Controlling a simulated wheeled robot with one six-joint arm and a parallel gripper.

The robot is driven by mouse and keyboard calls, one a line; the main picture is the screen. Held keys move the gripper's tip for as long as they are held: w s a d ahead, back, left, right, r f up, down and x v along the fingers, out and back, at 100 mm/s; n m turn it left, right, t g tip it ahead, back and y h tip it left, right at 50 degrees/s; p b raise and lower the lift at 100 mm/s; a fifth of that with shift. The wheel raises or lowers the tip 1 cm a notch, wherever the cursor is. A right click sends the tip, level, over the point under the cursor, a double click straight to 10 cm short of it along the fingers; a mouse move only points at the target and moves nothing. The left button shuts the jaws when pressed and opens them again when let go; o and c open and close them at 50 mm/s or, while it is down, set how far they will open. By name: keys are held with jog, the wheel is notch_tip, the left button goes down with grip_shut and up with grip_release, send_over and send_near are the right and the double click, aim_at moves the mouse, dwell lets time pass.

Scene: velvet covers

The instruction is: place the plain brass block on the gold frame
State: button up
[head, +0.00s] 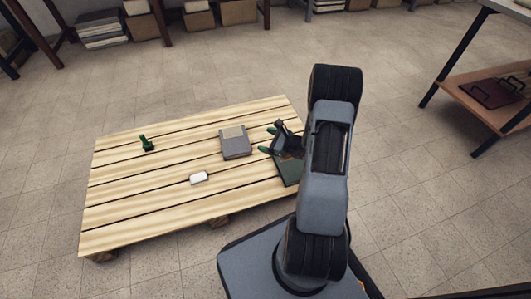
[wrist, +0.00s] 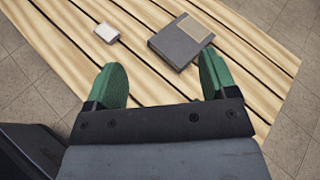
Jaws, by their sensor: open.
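My gripper (head: 268,140) is open over the right part of a wooden pallet (head: 130,205). Its two green fingertips are wide apart with nothing between them in the wrist view (wrist: 162,74). A grey flat box or book with a tan-gold panel (head: 235,143) lies left of my gripper; in the wrist view it lies ahead of the fingers (wrist: 181,41). A small white block with a grey edge (head: 198,178) lies on the slats, also seen in the wrist view (wrist: 107,33). I cannot make out a clearly brass block or a separate gold frame.
A dark green flat object (head: 288,174) lies at the pallet's right edge, partly hidden by my arm. A small green upright piece (head: 147,143) stands at the left. The pallet's front left is clear. A shelf unit (head: 500,95) stands at the right.

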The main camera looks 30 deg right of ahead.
jog(key=s+a+r+n+g+y, duration=0.1)
jog(key=s+a+r+n+g, duration=0.3)
jog(key=a+r+n, duration=0.25)
jog(key=s+a+r+n+g+y, duration=0.1)
jog(key=s+a+r+n+g, duration=0.2)
jog(key=a+r+n+g, duration=0.3)
jog(key=s+r+n+h, duration=0.7)
jog(key=s+n+h, duration=0.2)
jog(key=n, duration=0.5)
jog(key=s, duration=0.2)
jog(key=shift+s+d+r+t+h, duration=0.3)
jog(key=shift+r+t, duration=0.1)
jog(key=shift+r, duration=0.1)
